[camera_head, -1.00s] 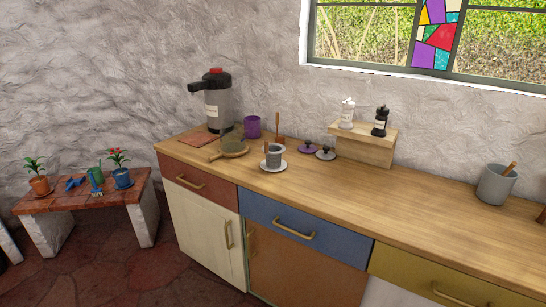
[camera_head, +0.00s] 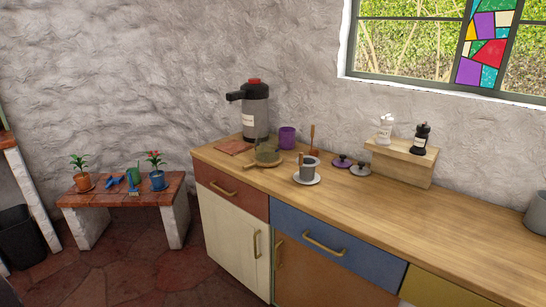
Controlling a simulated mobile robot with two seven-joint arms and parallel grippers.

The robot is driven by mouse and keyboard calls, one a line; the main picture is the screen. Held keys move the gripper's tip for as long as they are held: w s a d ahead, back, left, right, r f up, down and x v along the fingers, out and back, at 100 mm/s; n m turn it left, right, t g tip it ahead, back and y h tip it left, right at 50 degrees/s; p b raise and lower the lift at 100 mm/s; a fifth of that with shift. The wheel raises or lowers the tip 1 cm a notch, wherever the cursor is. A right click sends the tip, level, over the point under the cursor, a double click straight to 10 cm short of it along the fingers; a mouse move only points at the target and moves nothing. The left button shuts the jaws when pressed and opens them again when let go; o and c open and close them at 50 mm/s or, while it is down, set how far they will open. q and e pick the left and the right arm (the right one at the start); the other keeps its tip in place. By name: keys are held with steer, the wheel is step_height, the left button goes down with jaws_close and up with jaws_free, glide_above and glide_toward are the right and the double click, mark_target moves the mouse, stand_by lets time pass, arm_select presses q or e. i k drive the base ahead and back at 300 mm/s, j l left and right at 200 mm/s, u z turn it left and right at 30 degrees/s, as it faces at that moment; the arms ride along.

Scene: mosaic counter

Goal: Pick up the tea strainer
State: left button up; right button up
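What looks like the tea strainer (camera_head: 266,155), a round olive-brown mesh bowl with a short wooden handle pointing to the left front, lies on the left part of the wooden counter. It is in front of the black and grey pump flask (camera_head: 255,120). Its details are too small to make out fully. Neither of my grippers shows in the head view.
A purple cup (camera_head: 287,138) stands behind the strainer. A grey cup on a white saucer (camera_head: 307,179) stands to its right, near a brown upright stick (camera_head: 312,138). Two lidded knobs and a wooden stand (camera_head: 402,166) with two mills are further right. The counter's front right is clear.

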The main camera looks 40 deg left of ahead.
mark_target(307, 163)
steer(key=u, duration=1.25)
steer(key=i+j+z, duration=0.15)
steer(key=z, duration=0.45)
steer(key=i+j+z, duration=0.25)
steer(key=j+z, duration=0.25)
steer(key=j, duration=0.25)
steer(key=i+j+z, duration=0.1)
steer(key=j, duration=0.3)
steer(key=i+j, duration=0.15)
steer(key=j, duration=0.3)
steer(key=i+j+z, duration=0.15)
steer(key=j, duration=0.25)
steer(key=j+z, duration=0.1)
steer(key=j, duration=0.3)
steer(key=i+j, duration=0.1)
steer(key=j, duration=0.5)
steer(key=i+j, duration=0.1)
steer(key=j, duration=0.45)
steer(key=i+j, duration=0.1)
steer(key=j, duration=0.5)
